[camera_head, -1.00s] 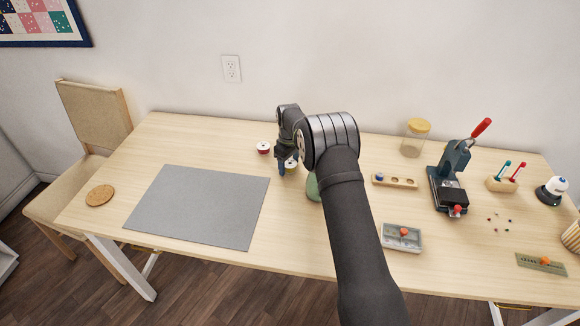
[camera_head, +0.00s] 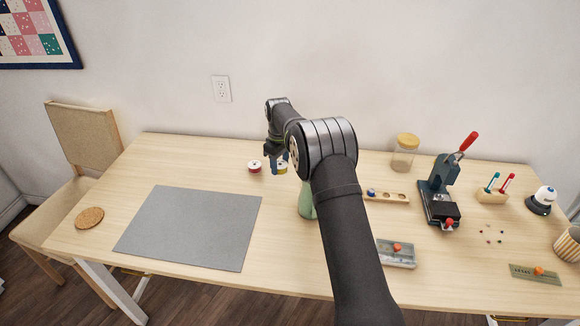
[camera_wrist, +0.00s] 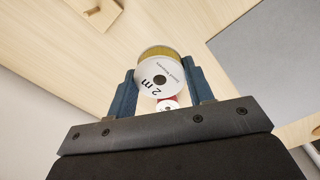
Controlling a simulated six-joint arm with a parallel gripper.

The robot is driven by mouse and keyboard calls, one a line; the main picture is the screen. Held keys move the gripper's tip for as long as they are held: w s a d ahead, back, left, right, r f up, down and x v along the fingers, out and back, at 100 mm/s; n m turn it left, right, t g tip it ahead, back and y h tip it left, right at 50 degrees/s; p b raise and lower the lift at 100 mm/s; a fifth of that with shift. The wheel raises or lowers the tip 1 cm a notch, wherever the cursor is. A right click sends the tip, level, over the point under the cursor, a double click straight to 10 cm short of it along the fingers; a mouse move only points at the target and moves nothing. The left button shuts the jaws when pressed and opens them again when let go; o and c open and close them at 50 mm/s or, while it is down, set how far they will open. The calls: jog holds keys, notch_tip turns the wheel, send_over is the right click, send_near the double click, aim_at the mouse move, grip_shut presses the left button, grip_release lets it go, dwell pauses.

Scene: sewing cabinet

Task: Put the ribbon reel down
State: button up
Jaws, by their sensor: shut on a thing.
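The ribbon reel in my grip has a white label reading "2 m" and a yellow ribbon edge. It shows in the wrist view (camera_wrist: 158,72) and in the head view (camera_head: 282,168). My gripper (camera_wrist: 160,88) is shut on it, one blue finger on either side. The reel seems held above the table, since another reel, red with a white top (camera_wrist: 167,105), looks much smaller beyond it. In the head view this red reel (camera_head: 255,166) stands on the table just left of my gripper (camera_head: 278,162). The gap under the held reel is hard to judge.
A grey mat (camera_head: 190,228) lies to the left, with a cork coaster (camera_head: 89,218) beyond it. A green object (camera_head: 306,202) stands partly hidden by my arm. A wooden holder (camera_head: 384,198), glass jar (camera_head: 403,158) and press (camera_head: 440,190) stand to the right.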

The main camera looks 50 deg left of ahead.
jog(key=w+d+r+m, duration=0.3)
jog(key=w+d+m, duration=0.1)
jog(key=w+d, duration=1)
jog(key=w+d+r+m, duration=0.3)
jog(key=w+d+m, duration=0.2)
jog(key=w+d, duration=0.95)
jog(key=s+d+r+m, duration=0.1)
jog(key=d+m, duration=0.7)
jog(key=d, duration=1.2)
jog(key=d+r+m, duration=0.2)
jog(key=d+m, duration=0.5)
jog(key=d, duration=1.3)
jog(key=shift+s+d+m, duration=0.15)
jog(key=shift+s+m, duration=0.2)
jog(key=shift+m, duration=0.05)
